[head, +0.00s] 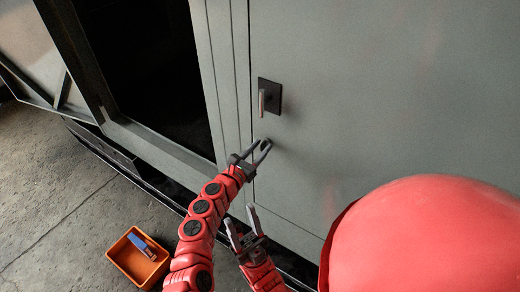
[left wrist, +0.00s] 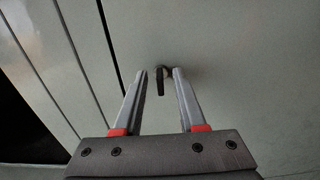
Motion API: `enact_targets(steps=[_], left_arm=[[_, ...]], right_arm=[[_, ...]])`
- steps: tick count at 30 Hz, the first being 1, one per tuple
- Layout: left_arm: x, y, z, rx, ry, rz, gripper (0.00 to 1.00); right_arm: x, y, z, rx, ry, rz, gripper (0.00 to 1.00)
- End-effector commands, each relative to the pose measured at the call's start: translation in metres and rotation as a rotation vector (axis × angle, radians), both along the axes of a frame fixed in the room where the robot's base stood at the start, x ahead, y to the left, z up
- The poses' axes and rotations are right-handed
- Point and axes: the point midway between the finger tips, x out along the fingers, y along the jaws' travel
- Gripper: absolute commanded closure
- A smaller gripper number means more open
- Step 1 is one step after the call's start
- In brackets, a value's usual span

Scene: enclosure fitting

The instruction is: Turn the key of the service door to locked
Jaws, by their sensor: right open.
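The service door (head: 340,110) is a grey-green panel filling the right of the head view. A small dark key (left wrist: 161,82) sticks out from it in the left wrist view, its grip hanging downward. In the head view the key (head: 265,144) is small and partly hidden by my left gripper. My left gripper (head: 252,151) is open, and its fingertips (left wrist: 160,72) lie on either side of the key, with a gap on each side in the wrist view. I cannot tell how deep the key sits between them. My right gripper (head: 241,215) is open and empty, lower down.
A handle on a black plate (head: 269,97) is on the door above the key. Left of it is a frame post and a dark open bay (head: 140,70). An orange bin (head: 137,260) with a blue item stands on the concrete floor. The door around the key is bare.

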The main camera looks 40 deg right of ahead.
Motion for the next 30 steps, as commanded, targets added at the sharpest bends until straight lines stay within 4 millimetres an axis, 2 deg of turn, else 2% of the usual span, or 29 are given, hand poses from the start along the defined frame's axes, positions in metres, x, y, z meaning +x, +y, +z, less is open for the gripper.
enact_targets(steps=[7,8,14,30], left_arm=[[0.0003,-0.0003,0.0005,0.000,0.000,0.001,0.60],[0.0003,-0.0003,0.0004,0.000,0.000,0.001,0.64],[0.0003,-0.0003,0.0006,-0.001,0.000,0.001,1.00],[0.0001,-0.0004,-0.0001,0.011,-0.030,0.001,1.00]], right_arm=[[0.0000,0.0000,0.0000,0.000,0.000,0.000,0.51],[0.0000,0.0000,0.0001,0.000,0.000,0.000,0.51],[0.0000,0.0000,0.0000,0.000,0.000,0.000,0.51],[0.0001,0.0000,-0.0031,0.000,0.000,0.000,0.51]])
